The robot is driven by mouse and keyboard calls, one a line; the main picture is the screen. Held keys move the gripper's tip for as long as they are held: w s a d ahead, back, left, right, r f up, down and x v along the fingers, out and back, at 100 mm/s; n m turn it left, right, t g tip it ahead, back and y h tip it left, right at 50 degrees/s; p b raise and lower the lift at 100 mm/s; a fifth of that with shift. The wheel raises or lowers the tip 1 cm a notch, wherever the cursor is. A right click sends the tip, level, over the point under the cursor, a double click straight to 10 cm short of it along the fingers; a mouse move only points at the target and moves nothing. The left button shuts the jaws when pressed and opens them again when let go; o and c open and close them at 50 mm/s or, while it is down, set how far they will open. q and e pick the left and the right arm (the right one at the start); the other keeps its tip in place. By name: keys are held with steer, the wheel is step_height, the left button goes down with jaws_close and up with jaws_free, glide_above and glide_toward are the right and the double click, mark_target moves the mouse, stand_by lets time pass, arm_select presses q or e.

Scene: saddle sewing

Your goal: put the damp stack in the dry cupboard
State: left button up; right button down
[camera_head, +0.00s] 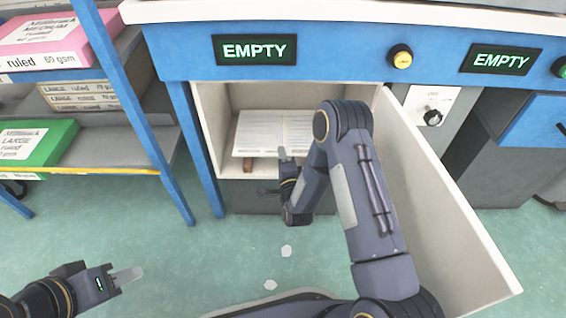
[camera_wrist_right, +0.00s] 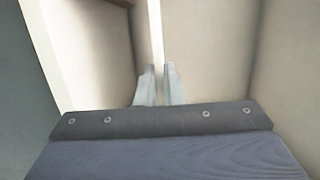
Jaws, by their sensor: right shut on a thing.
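The stack (camera_head: 262,131) is white paper with faint print. It shows inside the open cupboard (camera_head: 206,112) under the counter, its near edge above the cupboard floor. My right gripper (camera_head: 283,155) is at the stack's near edge, at the cupboard opening. In the right wrist view its two fingertips (camera_wrist_right: 159,72) are close together on a thin white strip, which looks like the stack's edge (camera_wrist_right: 155,30). My right forearm hides part of the cupboard's right side. My left gripper (camera_head: 127,275) is low at the left, over the floor and away from the stack; its finger gap is not clear.
The cupboard door (camera_head: 440,190) stands wide open to the right, beside my right arm. A small brown block (camera_head: 248,166) lies below the stack's near edge. Shelves with paper packs (camera_head: 38,145) stand at the left behind a blue post. Pale spots (camera_head: 286,251) mark the green floor.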

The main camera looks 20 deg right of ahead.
step_height(320, 180, down, 5)
steer(key=shift+r+b, duration=0.15)
steer(key=shift+b, duration=0.85)
steer(key=c, duration=2)
jaws_free()
steer(key=o, duration=0.4)
steer(key=shift+o, duration=0.2)
